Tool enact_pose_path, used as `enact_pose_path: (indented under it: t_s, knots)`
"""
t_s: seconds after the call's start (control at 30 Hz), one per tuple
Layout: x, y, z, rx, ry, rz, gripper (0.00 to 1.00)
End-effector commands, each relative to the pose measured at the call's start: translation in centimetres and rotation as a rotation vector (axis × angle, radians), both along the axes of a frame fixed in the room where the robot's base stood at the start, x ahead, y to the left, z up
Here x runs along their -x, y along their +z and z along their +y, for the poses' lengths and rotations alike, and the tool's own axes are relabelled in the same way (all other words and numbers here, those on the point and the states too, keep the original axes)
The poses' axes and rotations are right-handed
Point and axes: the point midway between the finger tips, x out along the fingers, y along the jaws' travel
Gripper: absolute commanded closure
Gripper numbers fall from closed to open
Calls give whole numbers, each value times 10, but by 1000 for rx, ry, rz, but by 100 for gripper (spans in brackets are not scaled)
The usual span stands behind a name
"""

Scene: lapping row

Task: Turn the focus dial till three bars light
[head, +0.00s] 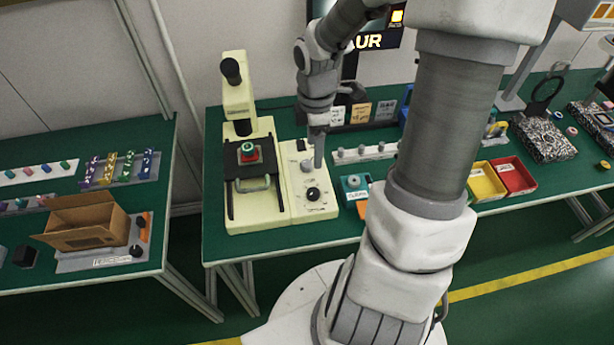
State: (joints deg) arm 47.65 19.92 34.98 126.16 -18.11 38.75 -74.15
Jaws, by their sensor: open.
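A black round dial (312,194) with white markings around it sits on the cream control panel (296,208) beside the microscope (238,95). I take it as the focus dial, but its label is too small to read. My gripper (318,160) points down above the back of this panel, behind the black dial and apart from it. It is open, though its fingers are small and merge in this view. A small dark knob (300,145) is just left of it. A dark screen (378,42) behind shows "AUR" and an amber square; my arm hides part of it. I see no lit bars.
A red and green piece (248,149) sits on the microscope's dark stage. A teal box (354,188) and a white rack (364,153) stand right of the panel. Yellow (485,182) and red (514,174) bins are farther right. A cardboard box (88,222) lies on the left table.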

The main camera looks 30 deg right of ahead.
Motion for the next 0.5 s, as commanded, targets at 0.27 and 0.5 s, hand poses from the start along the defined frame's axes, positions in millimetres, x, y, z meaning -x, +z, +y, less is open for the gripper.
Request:
enact_pose_path:
  t_s: [0.27,0.5]
  knots:
    - [1,-57,2,-2,1,4,26]
    - [1,-110,2,-2,-1,3,26]
